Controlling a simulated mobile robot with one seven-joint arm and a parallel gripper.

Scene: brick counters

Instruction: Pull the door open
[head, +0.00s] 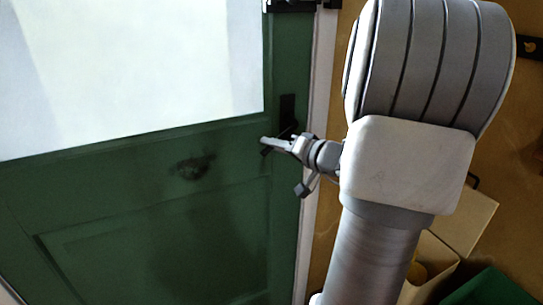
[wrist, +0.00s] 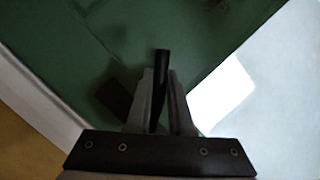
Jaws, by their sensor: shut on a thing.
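The green door (head: 150,215) fills the left of the head view, with a bright pane in its upper part. Its edge runs along the pale door frame (head: 318,90), and I see no clear gap between them. A dark handle plate (head: 287,107) is near that edge. My gripper (head: 268,143) is at the handle, just below the plate. In the wrist view, the black handle (wrist: 162,62) sticks out between the two fingers of my gripper (wrist: 162,80), which are shut on it. The green door (wrist: 60,45) is behind it. My fingers partly hide the handle.
A dark fitting (head: 290,4) is at the top of the door's edge. Right of the frame is a tan wall (head: 342,20). An open cardboard box (head: 465,220) and a green object (head: 492,290) are at the lower right, partly behind my arm.

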